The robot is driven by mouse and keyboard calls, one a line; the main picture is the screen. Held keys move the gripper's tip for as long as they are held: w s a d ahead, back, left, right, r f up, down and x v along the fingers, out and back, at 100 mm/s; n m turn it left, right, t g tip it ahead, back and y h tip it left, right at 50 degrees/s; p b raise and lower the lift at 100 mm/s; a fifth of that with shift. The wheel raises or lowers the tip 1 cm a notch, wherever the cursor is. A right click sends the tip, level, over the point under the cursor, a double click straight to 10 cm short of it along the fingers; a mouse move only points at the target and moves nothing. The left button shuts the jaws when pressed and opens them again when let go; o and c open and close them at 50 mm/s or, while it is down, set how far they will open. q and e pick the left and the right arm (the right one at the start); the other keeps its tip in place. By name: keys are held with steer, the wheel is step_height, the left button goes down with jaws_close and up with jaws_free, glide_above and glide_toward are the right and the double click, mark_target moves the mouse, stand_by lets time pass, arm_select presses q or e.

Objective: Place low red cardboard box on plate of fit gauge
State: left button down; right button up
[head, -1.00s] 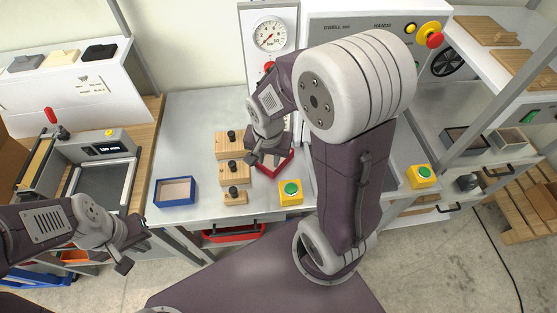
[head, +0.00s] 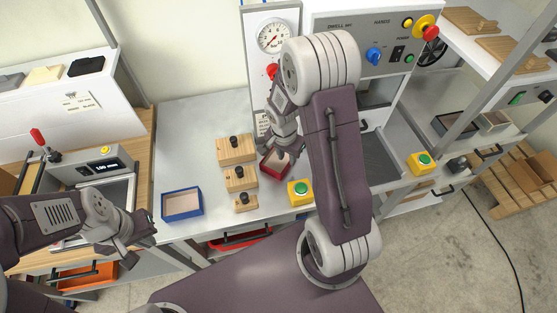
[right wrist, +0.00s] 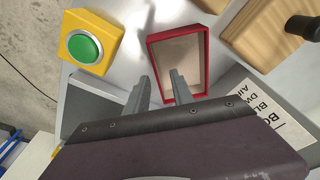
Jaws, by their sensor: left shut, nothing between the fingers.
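The low red cardboard box (head: 268,168) is an open tray with red walls and a pale inside, on the grey bench right of the wooden blocks. My right gripper (head: 290,152) is over it. In the right wrist view its fingers (right wrist: 160,88) are apart at the edge of the red box (right wrist: 183,62), one beside a wall and one over the inside; contact cannot be told. A device with a display (head: 100,165) and a pale plate (head: 122,190) at left seems to be the fit gauge; my left arm partly covers it. My left gripper (head: 138,243) is shut and empty before it.
A blue box (head: 182,217) sits on the bench (head: 185,130) left of several knobbed wooden blocks (head: 240,178). Yellow housings with green buttons (head: 299,188) stand at the front edge. A press panel (head: 375,50) rises behind my right arm. Bench behind the blue box is clear.

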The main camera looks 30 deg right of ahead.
steer(key=f, duration=0.1)
steer(key=d+f, duration=0.1)
steer(key=f, duration=0.1)
steer(key=shift+s+f, duration=0.15)
steer(key=shift+s, duration=0.05)
steer(key=shift+w+f, duration=0.25)
steer(key=shift+f, duration=0.2)
steer(key=shift+s+r, duration=0.1)
jaws_close()
stand_by(0.6)
